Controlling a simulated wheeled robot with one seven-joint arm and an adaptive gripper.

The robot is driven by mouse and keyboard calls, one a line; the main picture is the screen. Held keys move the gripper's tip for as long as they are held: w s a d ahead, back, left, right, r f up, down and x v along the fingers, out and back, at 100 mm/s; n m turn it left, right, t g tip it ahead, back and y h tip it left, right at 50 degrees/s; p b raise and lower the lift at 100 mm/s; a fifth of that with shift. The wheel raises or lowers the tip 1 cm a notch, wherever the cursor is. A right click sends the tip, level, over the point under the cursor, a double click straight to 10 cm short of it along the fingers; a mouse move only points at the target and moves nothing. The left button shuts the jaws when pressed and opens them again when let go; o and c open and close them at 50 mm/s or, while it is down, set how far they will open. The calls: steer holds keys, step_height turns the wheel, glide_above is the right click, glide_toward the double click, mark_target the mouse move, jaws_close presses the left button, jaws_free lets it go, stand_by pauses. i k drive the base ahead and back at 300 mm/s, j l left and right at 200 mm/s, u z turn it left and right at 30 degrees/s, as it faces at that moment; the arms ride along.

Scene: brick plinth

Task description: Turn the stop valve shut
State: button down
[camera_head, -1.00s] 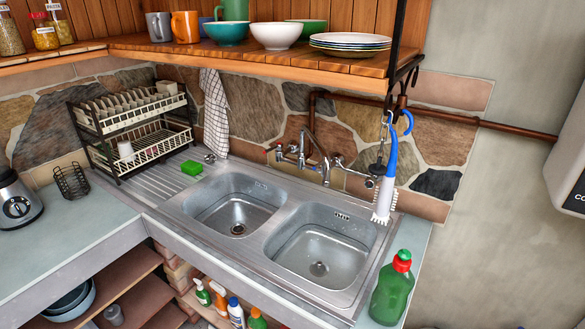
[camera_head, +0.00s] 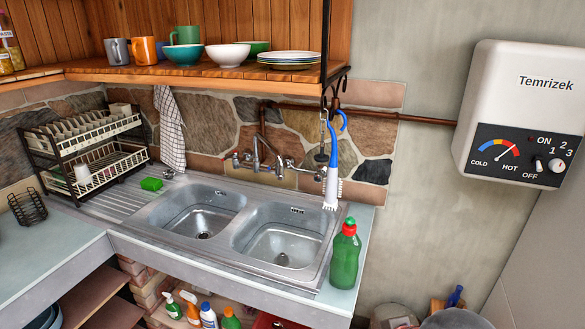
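I see no part clearly labelled as a stop valve. A wall-mounted faucet (camera_head: 262,155) with knobs at its sides stands above the double sink (camera_head: 215,212). A copper pipe (camera_head: 415,118) runs along the wall from above the faucet to the white water heater (camera_head: 525,105) at the right. A brush with a blue handle (camera_head: 333,165) hangs in front of the wall and hides part of the area right of the faucet. My gripper is not in view.
A green bottle (camera_head: 345,255) stands at the counter's right end. A dish rack (camera_head: 85,150) stands left of the sink. A wooden shelf (camera_head: 200,75) with dishes overhangs the faucet. Several bottles stand under the counter, and a blue-handled item (camera_head: 455,295) shows at the bottom right.

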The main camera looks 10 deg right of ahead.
mark_target(319, 177)
steer(key=i+j+z, duration=0.2)
steer(key=i+j, duration=0.75)
steer(key=i, duration=0.1)
